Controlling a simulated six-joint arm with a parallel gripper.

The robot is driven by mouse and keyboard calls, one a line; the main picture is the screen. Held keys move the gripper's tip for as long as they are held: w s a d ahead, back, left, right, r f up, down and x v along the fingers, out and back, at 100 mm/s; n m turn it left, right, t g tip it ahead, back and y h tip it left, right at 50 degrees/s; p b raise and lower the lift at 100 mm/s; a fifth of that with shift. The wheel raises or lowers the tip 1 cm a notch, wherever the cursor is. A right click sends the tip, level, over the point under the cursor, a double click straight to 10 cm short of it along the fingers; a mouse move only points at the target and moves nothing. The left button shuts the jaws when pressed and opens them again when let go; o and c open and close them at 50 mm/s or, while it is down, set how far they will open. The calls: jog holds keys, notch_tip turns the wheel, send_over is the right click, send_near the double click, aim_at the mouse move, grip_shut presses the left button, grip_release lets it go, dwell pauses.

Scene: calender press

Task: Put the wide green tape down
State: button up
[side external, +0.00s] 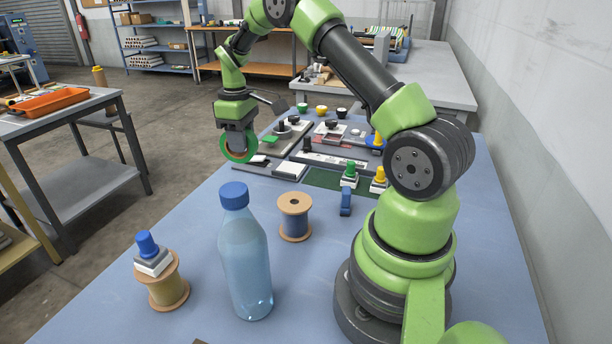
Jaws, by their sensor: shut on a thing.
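The wide green tape (228,155) is a green ring held upright in my gripper (238,146), with the fingers shut on it. My gripper points down. The tape hangs near the far left edge of the blue table (345,263). I cannot tell exactly how high above the table it is. Part of the ring is hidden behind the fingers.
A blue-capped bottle (244,262) stands at the front, with a wooden spool (295,217) right of it. Another spool (168,287) carries a blue-knobbed stamp (150,252). Several stamps and flat pads crowd the far part. A dark green mat (322,179) lies mid-table.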

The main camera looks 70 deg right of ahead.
jog(key=s+d+m, duration=0.1)
jog(key=s+d, duration=1.3)
jog(key=shift+s+f, duration=0.15)
jog(key=shift+f, duration=2.35)
jog(key=shift+s+f, duration=0.15)
jog(key=shift+f, duration=2.3)
jog(key=shift+f, duration=0.1)
jog(key=o, duration=0.9)
